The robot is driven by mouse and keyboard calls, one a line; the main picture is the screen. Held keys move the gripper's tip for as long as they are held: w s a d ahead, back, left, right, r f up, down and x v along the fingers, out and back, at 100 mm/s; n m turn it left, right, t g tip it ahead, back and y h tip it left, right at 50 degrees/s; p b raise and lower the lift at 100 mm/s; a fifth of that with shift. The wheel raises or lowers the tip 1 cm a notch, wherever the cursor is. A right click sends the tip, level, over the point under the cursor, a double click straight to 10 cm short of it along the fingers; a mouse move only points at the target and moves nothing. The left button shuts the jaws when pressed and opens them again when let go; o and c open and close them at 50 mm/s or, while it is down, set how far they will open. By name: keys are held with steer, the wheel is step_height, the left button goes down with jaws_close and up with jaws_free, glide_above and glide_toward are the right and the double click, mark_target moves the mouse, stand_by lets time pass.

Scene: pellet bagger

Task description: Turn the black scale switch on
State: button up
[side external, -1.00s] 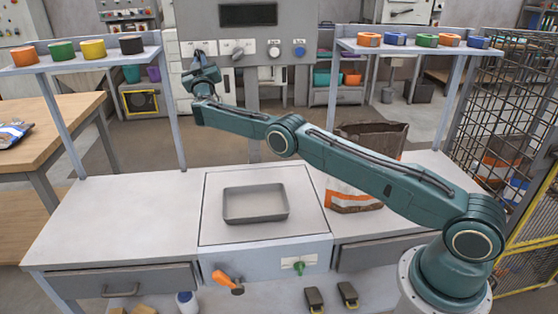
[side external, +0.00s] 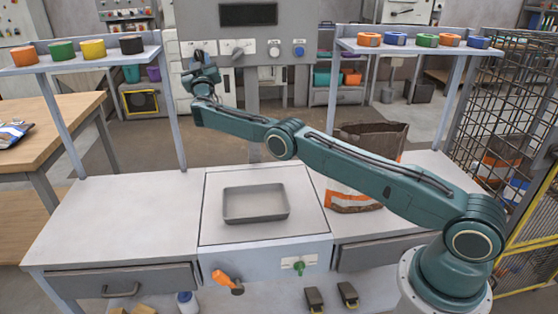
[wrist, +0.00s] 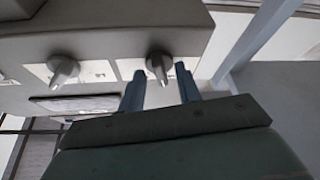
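The scale's upright panel (side external: 262,74) carries two lever knobs. The left knob in the side view is mostly hidden behind my gripper (side external: 200,58). The other knob (side external: 239,48) is to its right, with its lever slanted. In the wrist view, one knob (wrist: 159,66) shows between and just beyond my two blue fingers, its lever slightly tilted. My gripper (wrist: 160,76) is open, with a gap on both sides of this lever; I cannot tell whether either finger touches it. The second knob (wrist: 63,70) is to the left in the wrist view. Both look dark grey.
A dark display (side external: 248,14) is above the knobs; a white button (side external: 275,51) and a blue button (side external: 299,52) are to their right. A tape shelf (side external: 80,62) stands close left of my gripper. A metal tray (side external: 256,216) and a brown bag (side external: 365,150) are on the bench below.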

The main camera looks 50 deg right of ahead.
steer(key=shift+s+a+f, duration=0.15)
steer(key=shift+s+a, duration=0.05)
steer(key=shift+a, duration=0.05)
steer(key=v, duration=1.3)
stand_by(0.7)
steer(key=shift+s, duration=0.1)
